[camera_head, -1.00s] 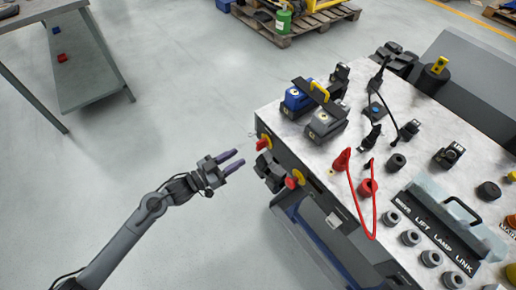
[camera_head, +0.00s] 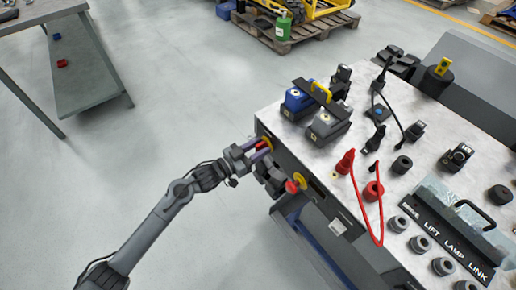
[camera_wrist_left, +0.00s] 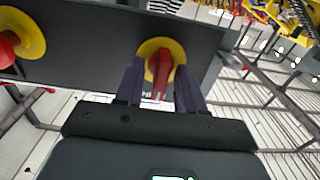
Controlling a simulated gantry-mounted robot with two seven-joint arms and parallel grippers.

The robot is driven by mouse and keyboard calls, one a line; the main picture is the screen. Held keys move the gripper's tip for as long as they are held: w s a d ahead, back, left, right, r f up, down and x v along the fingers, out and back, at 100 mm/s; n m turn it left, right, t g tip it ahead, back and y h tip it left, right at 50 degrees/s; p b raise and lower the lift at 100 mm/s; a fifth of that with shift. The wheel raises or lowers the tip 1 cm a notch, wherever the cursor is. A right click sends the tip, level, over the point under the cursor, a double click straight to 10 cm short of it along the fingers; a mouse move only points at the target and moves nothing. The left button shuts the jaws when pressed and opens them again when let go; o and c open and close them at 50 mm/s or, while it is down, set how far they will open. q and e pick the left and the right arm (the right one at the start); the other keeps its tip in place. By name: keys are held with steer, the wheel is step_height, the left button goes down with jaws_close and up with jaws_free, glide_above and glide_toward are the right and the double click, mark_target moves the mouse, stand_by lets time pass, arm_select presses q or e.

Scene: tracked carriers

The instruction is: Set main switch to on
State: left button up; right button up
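The main switch (camera_wrist_left: 160,68) is a red handle on a round yellow plate, on the dark side panel of the bench. In the left wrist view its handle points up and down, and a label under it is mostly hidden. In the head view the switch (camera_head: 267,143) is partly covered by my left gripper (camera_head: 262,149). The left gripper's purple fingers (camera_wrist_left: 160,85) stand on either side of the handle, open, with a visible gap on each side. My right gripper is not in any view.
A red knob on a yellow plate (camera_wrist_left: 8,45) sits left of the switch on the panel; it also shows in the head view (camera_head: 292,186). The bench top (camera_head: 335,150) carries blue and grey blocks, plugs and a red cable.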

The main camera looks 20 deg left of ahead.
arm_select(q)
jaws_close()
